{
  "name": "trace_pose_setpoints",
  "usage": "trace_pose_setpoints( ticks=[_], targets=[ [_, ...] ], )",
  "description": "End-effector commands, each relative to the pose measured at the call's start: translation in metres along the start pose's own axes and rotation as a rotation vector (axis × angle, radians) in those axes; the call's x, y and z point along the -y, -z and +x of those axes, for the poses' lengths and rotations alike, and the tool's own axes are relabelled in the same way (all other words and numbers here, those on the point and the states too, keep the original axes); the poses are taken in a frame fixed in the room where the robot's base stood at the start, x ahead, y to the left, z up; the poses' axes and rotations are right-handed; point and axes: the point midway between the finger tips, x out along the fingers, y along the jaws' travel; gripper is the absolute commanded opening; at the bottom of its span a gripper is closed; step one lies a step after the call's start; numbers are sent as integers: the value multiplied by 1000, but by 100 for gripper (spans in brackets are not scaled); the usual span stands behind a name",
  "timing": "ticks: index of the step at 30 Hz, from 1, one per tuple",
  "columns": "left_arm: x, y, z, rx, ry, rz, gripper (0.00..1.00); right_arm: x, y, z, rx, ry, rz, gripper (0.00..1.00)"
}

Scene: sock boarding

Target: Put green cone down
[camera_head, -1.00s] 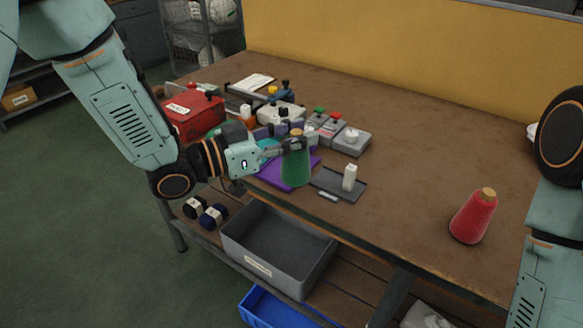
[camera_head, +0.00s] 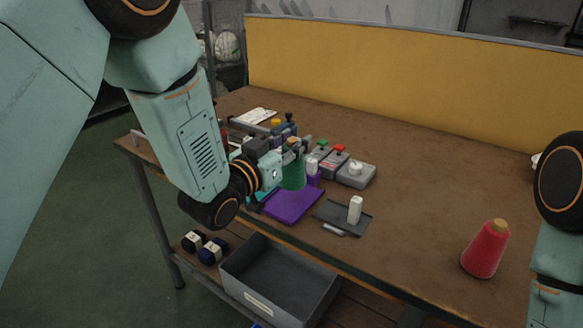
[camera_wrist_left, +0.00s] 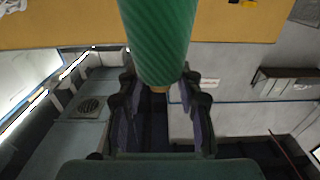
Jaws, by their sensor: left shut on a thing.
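A green thread cone (camera_head: 293,174) is upright in my left gripper (camera_head: 292,148), which is shut around its narrow top. In the head view it shows above the far part of the purple mat (camera_head: 292,206); I cannot tell whether its base touches anything. The left wrist view shows the green cone (camera_wrist_left: 160,40) large between the fingers of my left gripper (camera_wrist_left: 158,95). A red cone (camera_head: 486,250) stands alone on the right of the table (camera_head: 430,190). My right arm shows at the right edge, but its gripper is out of view.
A dark tray (camera_head: 330,217) with a small white block (camera_head: 355,209) lies right of the mat. Grey boxes (camera_head: 357,174) with coloured knobs stand behind it. A grey bin (camera_head: 275,285) sits below the table's front edge. The table's middle right is clear.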

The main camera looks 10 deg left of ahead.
Motion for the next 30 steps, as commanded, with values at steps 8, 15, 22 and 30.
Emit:
trace_pose_setpoints(
  ticks=[8,15,22,30],
  targets=[
    [0,-28,0,0,0,-2,0,0,0,10,0,0,0,0],
    [0,-39,0,-3,0,0,0,0,0,12,0,0,0,0],
    [0,-43,0,-2,0,0,0,0,0,14,0,0,0,0],
    [0,-42,0,-1,-1,0,56,0,0,14,0,0,0,0]
  ],
)
